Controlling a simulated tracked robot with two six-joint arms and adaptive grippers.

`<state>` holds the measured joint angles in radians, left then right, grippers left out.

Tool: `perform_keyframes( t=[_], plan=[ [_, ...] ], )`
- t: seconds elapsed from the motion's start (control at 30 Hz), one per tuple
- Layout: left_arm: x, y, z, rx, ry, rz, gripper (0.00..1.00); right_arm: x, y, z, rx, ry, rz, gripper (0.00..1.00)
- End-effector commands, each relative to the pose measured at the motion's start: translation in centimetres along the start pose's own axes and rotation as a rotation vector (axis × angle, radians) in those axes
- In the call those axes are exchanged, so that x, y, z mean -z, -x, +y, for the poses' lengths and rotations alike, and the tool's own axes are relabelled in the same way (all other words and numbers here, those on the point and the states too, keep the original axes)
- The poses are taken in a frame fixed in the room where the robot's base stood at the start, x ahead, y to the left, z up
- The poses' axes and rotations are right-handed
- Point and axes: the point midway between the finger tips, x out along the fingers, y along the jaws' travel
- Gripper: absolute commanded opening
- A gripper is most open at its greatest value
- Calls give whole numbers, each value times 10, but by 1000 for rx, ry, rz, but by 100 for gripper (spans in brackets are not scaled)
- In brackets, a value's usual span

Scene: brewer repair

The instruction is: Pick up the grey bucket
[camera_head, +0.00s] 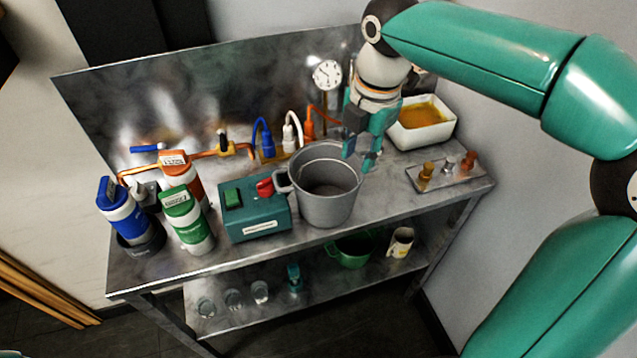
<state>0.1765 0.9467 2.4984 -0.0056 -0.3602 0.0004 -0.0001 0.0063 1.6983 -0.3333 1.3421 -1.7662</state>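The grey bucket (325,205) stands upright on the metal workbench top (400,190), near its middle. Its handle (283,181) sticks out to the left. My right gripper (358,162) points down at the bucket's right rear rim. Its fingers are apart, one over the rim's inner side and one just outside the rim. I cannot tell whether either finger touches the bucket. My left gripper is not in view.
A teal box (258,225) with a red switch stands close left of the bucket. Several bottles (188,222) stand further left. A white tray with orange contents (425,137) and a small plate with knobs (447,179) are right. A gauge (327,75) and pipes are behind.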

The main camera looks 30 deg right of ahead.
Motion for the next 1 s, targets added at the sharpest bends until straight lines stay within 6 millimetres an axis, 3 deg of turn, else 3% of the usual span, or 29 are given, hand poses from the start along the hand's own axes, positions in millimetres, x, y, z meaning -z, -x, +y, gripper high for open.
perform_keyframes(
  t=[0.4, 0.77, 1.0],
  plan=[
    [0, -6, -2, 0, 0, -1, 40, 7, -86, 8, 4, 21, 4, 33],
    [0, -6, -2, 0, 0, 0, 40, 8, -114, 7, 2, 23, 3, 33],
    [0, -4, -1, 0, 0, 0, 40, 9, -148, 1, 3, 23, 4, 33]
  ],
)
